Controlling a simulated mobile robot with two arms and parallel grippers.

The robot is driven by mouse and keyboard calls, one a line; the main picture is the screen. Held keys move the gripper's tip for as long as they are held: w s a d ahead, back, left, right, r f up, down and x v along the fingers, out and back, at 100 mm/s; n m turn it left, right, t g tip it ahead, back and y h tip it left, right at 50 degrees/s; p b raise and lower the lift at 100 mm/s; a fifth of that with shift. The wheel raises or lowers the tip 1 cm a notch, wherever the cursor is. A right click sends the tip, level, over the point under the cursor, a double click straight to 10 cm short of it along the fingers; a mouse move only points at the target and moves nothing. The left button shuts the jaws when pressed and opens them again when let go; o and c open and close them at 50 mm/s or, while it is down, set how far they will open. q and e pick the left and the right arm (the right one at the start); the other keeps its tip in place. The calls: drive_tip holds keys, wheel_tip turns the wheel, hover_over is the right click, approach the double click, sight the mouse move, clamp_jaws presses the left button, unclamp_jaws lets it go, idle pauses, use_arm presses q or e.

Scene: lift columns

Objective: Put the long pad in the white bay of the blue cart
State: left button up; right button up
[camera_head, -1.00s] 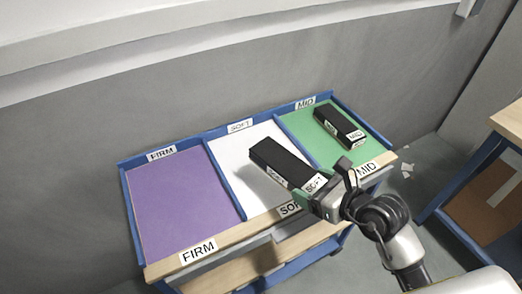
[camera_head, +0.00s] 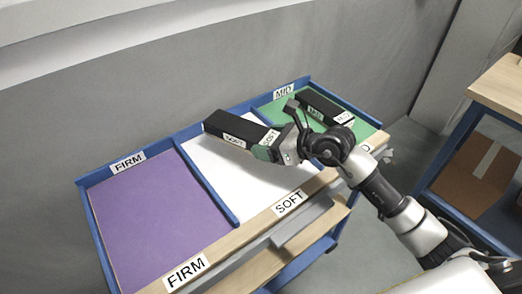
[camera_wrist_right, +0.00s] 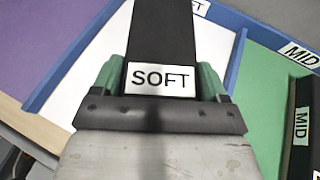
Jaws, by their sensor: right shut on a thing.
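The long black pad (camera_head: 226,130), labelled SOFT, is held in my right gripper (camera_head: 270,150). The gripper is shut on its near end, and the SOFT label shows between the green fingers in the right wrist view (camera_wrist_right: 160,80). The pad hangs over the white bay (camera_head: 212,165) of the blue cart (camera_head: 216,208), toward its back edge, and covers the bay's back label. Whether it touches the bay floor I cannot tell. The white bay also shows below the pad in the right wrist view (camera_wrist_right: 95,75). My left gripper is not in view.
The purple bay (camera_head: 150,220), labelled FIRM, is empty at left. The green bay (camera_head: 268,112), labelled MID, holds another black pad (camera_head: 318,106). Blue dividers separate the bays. A wooden-topped table (camera_head: 500,90) stands at right, and a grey wall (camera_head: 200,70) rises behind.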

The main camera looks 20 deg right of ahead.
drive_tip(key=shift+w+a+f, duration=0.25)
drive_tip(key=shift+w+f, duration=0.15)
drive_tip(key=shift+w, duration=0.2)
drive_tip(key=shift+w+a+f, duration=0.25)
drive_tip(key=shift+w+f, duration=0.1)
drive_tip(key=shift+w, duration=0.2)
wheel_tip(320, 180, down, 4)
drive_tip(key=shift+r, duration=0.1)
drive_tip(key=o, duration=1.2)
drive_tip(key=shift+s+f, duration=0.1)
drive_tip(key=shift+f, duration=0.1)
drive_tip(key=shift+r, duration=0.25)
drive_tip(key=b+v, duration=0.1)
drive_tip(key=v, duration=0.9)
drive_tip(key=shift+s+d, duration=0.2)
drive_tip(key=shift+d, duration=0.05)
drive_tip(key=shift+s+d+r, duration=0.4)
drive_tip(key=shift+s, duration=0.05)
